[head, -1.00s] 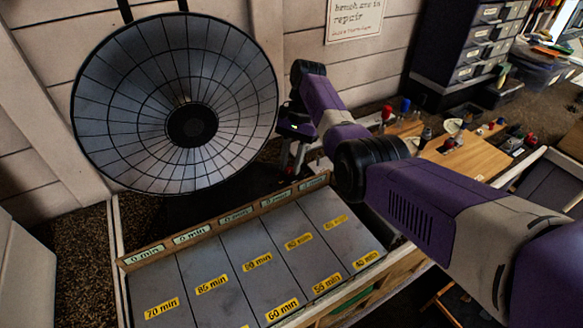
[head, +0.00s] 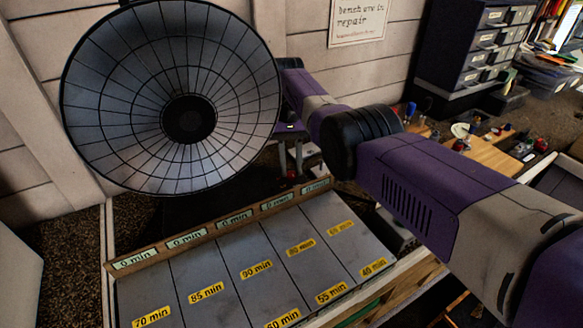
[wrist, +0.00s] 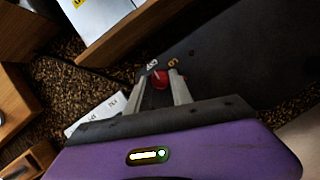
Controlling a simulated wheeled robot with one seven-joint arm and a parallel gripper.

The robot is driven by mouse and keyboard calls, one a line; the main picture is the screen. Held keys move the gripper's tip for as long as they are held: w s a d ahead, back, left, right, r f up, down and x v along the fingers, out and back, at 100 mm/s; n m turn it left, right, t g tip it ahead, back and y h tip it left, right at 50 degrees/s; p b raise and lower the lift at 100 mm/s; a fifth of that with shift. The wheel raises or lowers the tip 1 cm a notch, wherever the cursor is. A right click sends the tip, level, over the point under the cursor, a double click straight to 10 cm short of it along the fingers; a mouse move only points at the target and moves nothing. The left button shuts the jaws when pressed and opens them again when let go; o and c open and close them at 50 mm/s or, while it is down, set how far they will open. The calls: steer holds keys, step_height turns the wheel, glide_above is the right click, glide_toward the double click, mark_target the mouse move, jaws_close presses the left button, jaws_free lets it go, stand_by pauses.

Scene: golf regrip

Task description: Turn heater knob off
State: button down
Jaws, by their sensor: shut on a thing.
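The heater has a large round dish (head: 222,95) with a wire guard and a dark centre, in the head view at upper left. Its small red knob (wrist: 160,79) sits on a dark panel in the wrist view, with small labels just beyond it, one seeming to read OFF. My gripper (wrist: 162,82) is shut on the knob, one finger on each side. In the head view my gripper (head: 291,168) reaches down beside the dish's lower right. The knob's pointer direction is hard to tell.
A tray (head: 215,275) with yellow minute labels and a wooden strip of "0 min" tags lies in front of the dish. A wooden board with small items (head: 490,155) and a drawer cabinet (head: 470,50) stand at right.

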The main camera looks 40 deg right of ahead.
stand_by(0.4)
steer(key=c, duration=1.1)
jaws_free()
steer(key=shift+c, duration=0.2)
